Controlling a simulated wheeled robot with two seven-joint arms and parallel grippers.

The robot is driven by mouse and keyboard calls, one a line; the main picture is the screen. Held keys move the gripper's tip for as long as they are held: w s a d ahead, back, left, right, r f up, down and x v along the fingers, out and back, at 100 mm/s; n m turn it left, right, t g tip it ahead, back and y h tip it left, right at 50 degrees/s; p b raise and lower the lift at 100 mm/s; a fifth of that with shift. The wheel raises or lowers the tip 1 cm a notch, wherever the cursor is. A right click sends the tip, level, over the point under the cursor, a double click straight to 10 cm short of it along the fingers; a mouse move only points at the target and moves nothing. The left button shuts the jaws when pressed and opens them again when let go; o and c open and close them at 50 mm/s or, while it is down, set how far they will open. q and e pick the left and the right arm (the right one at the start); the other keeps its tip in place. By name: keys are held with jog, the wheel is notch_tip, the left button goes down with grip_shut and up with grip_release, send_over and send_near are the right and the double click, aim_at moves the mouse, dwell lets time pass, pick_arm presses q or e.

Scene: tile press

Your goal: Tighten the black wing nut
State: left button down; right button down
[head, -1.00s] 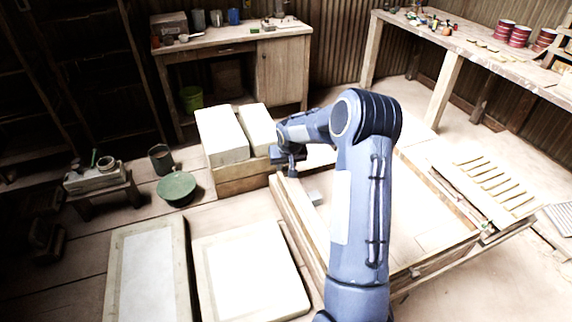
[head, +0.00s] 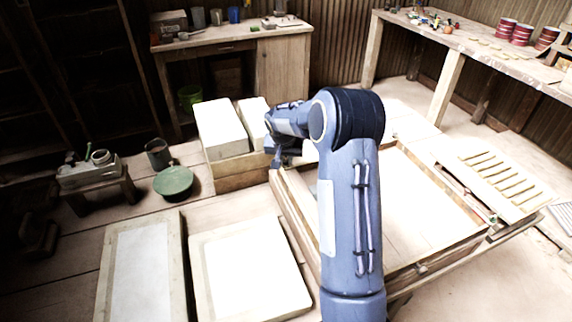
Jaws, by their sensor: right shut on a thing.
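My right arm reaches up from the bottom of the head view and bends left at the elbow. My right gripper (head: 284,163) points down at the far left corner of the wooden press frame (head: 292,211), beside the white blocks. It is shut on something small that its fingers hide. I cannot make out the black wing nut; the spot under the gripper is dark and tiny. My left gripper is not in view.
Two white blocks (head: 221,128) on a wooden base stand just left of the gripper. White slabs (head: 248,268) lie in front. A green round stool (head: 173,181) is at left. A slatted board (head: 500,180) lies at right. A workbench (head: 285,62) stands behind.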

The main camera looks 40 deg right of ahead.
jog(key=m, duration=0.1)
jog(key=m+g+b, duration=0.1)
jog(key=m, duration=0.1)
jog(key=shift+w+a+f+h, duration=0.1)
jog(key=shift+w+a+h, duration=0.05)
jog(key=shift+h, duration=0.15)
jog(key=m+g, duration=0.1)
jog(key=m, duration=0.1)
jog(key=shift+w+m+b, duration=0.1)
jog(key=shift+m+b, duration=0.2)
jog(key=shift+b, duration=0.1)
jog(key=m+g, duration=0.1)
jog(key=m, duration=0.1)
jog(key=shift+m+h, duration=0.3)
jog(key=shift+m, duration=0.1)
pick_arm(q)
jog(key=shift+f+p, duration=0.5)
jog(key=shift+p, duration=0.3)
pick_arm(e)
jog(key=shift+w+m+g, duration=0.15)
jog(key=shift+m+g, duration=0.55)
jog(key=shift+m, duration=1.2)
jog(key=c, duration=1.4)
grip_release()
jog(key=shift+o, duration=0.2)
